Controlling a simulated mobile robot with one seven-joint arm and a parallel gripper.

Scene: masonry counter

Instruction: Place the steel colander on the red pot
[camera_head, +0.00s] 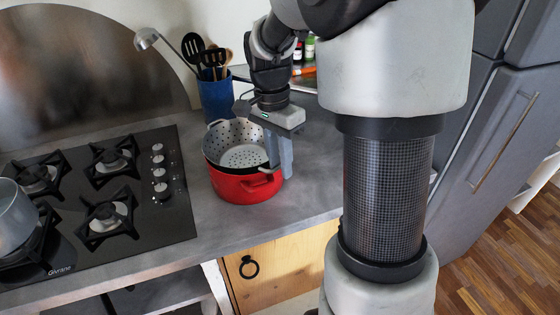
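The steel colander (243,156), a grey perforated bowl, sits in the mouth of the red pot (246,190) on the counter. Its left rim stands a little above the pot's dark rim, and it looks slightly tilted. My gripper (280,168) points down at the right side of the colander, with its fingers at the colander's right rim and above the pot's right handle. The fingers are close together and hide that part of the rim. I cannot tell whether they grip it or stand apart around it.
A black gas hob (152,212) with a steel pot (10,215) lies to the left. A blue utensil holder (216,98) stands behind the red pot. Bottles (309,47) stand at the back. Bare counter (222,228) lies in front of the red pot.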

